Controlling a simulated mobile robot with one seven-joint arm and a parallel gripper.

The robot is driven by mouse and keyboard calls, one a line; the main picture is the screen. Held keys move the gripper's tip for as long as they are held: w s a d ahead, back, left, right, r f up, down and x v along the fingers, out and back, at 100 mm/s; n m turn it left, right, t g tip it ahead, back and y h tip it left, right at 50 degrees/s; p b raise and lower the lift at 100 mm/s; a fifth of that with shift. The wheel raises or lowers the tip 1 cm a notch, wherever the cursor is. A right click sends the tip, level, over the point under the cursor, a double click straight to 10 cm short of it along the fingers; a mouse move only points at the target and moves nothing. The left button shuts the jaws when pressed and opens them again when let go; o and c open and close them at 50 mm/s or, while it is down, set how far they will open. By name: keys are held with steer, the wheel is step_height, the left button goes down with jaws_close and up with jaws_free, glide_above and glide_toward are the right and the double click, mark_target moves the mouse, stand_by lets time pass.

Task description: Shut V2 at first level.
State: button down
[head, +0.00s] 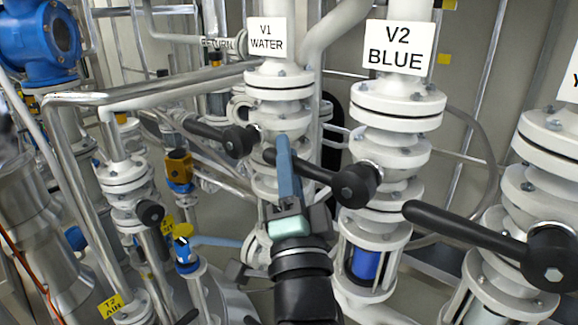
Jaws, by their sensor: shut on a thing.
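V2 is the white flanged valve (385,155) under the "V2 BLUE" sign (395,48), right of centre in the head view. Its black lever handle (322,176) runs left and slightly up from a round hub (356,185), crosswise to the vertical pipe. My gripper (285,158) reaches up from below and is shut on the lever near its free left end. One blue finger shows in front of the lever; the other finger cannot be made out. Below V2, a sight glass (366,264) shows blue inside.
V1 (280,88), signed "V1 WATER", stands close on the left with its black lever (205,131) pointing left. Another valve (520,205) on the right has a lever (455,226) reaching toward V2. Pipes (170,93) and smaller valves crowd the left side.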

steer(key=shift+s+r, duration=0.1)
steer(key=shift+r, duration=0.25)
steer(key=c, duration=0.8)
jaws_free()
steer(key=shift+c, duration=0.2)
steer(key=shift+o, duration=0.8)
steer(key=shift+a+f, duration=0.1)
steer(key=shift+f, duration=0.1)
steer(key=shift+s+f, duration=0.35)
steer(key=shift+f, duration=0.05)
steer(key=b+v, duration=0.4)
steer(key=v, duration=0.8)
steer(key=shift+r+b, duration=0.2)
steer(key=shift+b, duration=0.15)
